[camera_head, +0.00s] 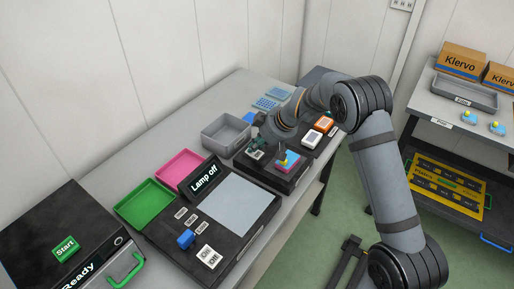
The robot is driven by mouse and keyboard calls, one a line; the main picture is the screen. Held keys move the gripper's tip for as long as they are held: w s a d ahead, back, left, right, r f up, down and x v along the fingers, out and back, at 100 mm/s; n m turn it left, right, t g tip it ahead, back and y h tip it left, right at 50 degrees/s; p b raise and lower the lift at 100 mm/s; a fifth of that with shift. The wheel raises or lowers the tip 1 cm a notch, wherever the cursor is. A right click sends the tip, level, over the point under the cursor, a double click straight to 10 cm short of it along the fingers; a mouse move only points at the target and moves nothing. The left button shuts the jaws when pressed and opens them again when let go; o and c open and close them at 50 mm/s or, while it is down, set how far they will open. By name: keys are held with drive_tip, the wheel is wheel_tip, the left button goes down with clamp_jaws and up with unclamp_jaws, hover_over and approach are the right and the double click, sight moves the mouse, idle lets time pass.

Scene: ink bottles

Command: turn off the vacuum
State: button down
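My gripper (260,144) is small and dark in the head view. It is low over the left side of a black station (287,187) at the far part of the bench, close to a small pale labelled control (256,155). I cannot tell whether it touches that control or whether its fingers are open. On the station, a small yellow-topped bottle (283,159) stands on a pink and blue square (291,160). No label clearly reads "vacuum", and the text beside my gripper is too small to read.
Nearer are a "Lamp off" sign (203,178), a pale plate (237,205), a blue block (185,239) and an "Off" switch (208,257). Green (145,203), pink (180,165) and grey (226,133) trays line the back. Orange-and-white items (323,125) lie beyond the station.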

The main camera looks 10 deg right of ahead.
sight(254, 154)
drive_tip(key=shift+r, duration=0.1)
wheel_tip(254, 154, up, 5)
drive_tip(key=shift+f+p, duration=0.1)
drive_tip(key=shift+p, duration=0.9)
drive_tip(key=s+d+r+b, duration=0.3)
drive_tip(key=s+d+r, duration=0.2)
drive_tip(key=r, duration=0.1)
